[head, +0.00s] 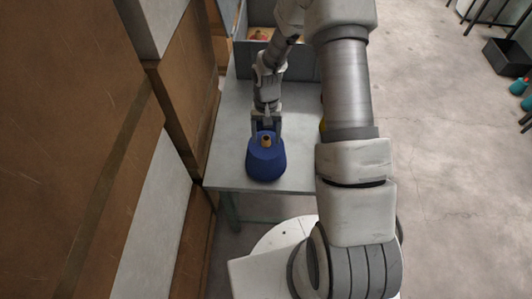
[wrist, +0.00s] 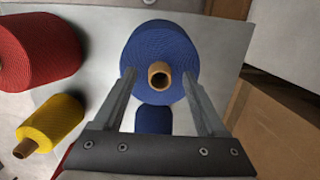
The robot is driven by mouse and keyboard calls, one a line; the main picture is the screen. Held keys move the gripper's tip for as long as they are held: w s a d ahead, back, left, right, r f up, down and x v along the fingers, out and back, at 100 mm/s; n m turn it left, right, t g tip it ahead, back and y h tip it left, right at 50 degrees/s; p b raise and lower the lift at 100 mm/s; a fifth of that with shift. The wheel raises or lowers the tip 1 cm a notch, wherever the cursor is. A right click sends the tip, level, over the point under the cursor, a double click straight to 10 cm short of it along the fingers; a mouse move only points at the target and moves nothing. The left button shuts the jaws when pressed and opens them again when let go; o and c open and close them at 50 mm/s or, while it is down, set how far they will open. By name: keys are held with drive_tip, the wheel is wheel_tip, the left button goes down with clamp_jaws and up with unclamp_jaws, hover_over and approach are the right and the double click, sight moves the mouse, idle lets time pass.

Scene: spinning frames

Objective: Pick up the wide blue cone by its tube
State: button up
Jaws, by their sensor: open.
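The wide blue cone (head: 266,164) stands upright near the front edge of the grey table in the head view, its brown tube (head: 267,141) sticking up from the top. It also shows in the wrist view as a large blue cone (wrist: 161,48), with the open end of its tube (wrist: 159,75) facing the camera. My gripper (head: 266,126) is open and empty, just behind and above the cone in the head view. In the wrist view the fingers (wrist: 158,73) appear on either side of the tube, not touching it. I cannot tell their exact height above it.
A smaller blue thing (wrist: 153,118) shows between the fingers in the wrist view. A red cone (wrist: 38,52) and a yellow cone (wrist: 52,122) are to the left there. A grey bin (head: 298,62) is at the table's back. Brown panels (head: 180,85) stand close on the left.

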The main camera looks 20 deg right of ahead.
clamp_jaws()
drive_tip(key=shift+w+r, duration=0.1)
drive_tip(key=shift+r, duration=0.05)
idle(1.2)
